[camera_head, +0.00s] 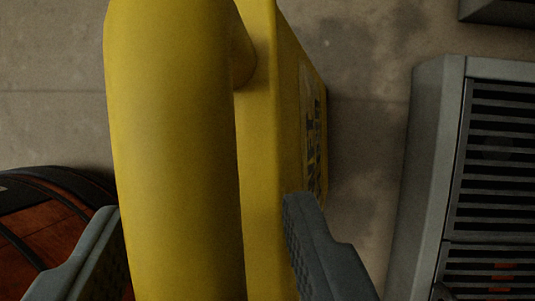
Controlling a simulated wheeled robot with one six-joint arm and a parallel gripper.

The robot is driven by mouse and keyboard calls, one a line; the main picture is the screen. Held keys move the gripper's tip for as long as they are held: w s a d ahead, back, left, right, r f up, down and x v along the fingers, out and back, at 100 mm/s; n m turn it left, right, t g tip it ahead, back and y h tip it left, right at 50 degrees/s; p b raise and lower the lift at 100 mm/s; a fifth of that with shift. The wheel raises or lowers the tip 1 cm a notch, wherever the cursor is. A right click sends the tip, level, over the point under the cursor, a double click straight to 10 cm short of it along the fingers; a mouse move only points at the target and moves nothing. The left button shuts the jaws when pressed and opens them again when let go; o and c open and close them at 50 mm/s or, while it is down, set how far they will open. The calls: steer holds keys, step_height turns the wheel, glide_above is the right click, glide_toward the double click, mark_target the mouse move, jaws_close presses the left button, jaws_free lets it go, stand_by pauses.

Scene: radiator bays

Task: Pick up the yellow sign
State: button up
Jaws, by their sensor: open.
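The yellow sign (258,150) fills the middle of the view, very close to the camera. A thick rounded yellow bar (178,140), like a handle, runs up and down along its left side. Dark lettering shows on the sign's narrow right face. My gripper (205,215) is open. Its left finger is left of the bar, and its right finger overlaps the sign's body in the picture, at the edge of the lettered face. I cannot tell whether either finger touches. The lower end of the sign is out of view.
A grey slatted unit (430,170), like a radiator, stands at the right. A dark and orange-red rounded object (50,225) lies at the lower left. A dark grey corner of something (498,12) shows at the top right. The stained concrete floor (370,100) is bare between the sign and the slatted unit.

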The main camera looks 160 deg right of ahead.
jaws_close()
stand_by(1.4)
